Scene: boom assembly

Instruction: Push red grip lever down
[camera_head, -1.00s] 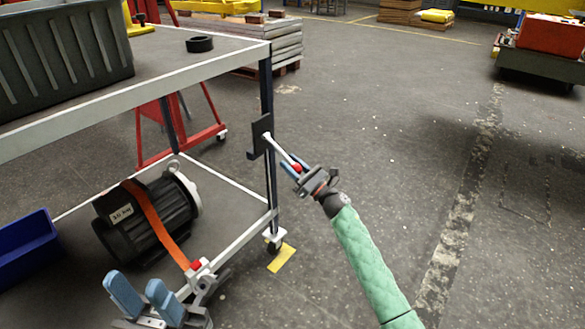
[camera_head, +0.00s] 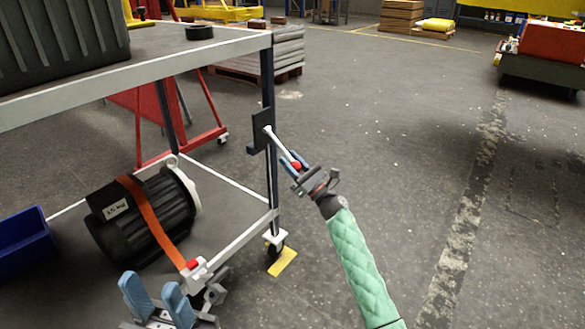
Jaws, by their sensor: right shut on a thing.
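The red grip lever (camera_head: 296,165) is a small red knob at the end of a pale rod (camera_head: 279,145). The rod slopes down to the right from a dark bracket (camera_head: 261,130) on the cart's corner post. My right gripper (camera_head: 294,169) is shut on the red lever, with its blue fingertips around it. My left gripper (camera_head: 151,300) is at the bottom, with its blue fingers apart and nothing between them. It is in front of the cart's lower shelf, well below and left of the lever.
The cart's top (camera_head: 160,62) carries a dark crate (camera_head: 62,48) and a black ring (camera_head: 199,32). A motor (camera_head: 145,212) with an orange strap sits on the lower shelf, next to a blue bin (camera_head: 22,243).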

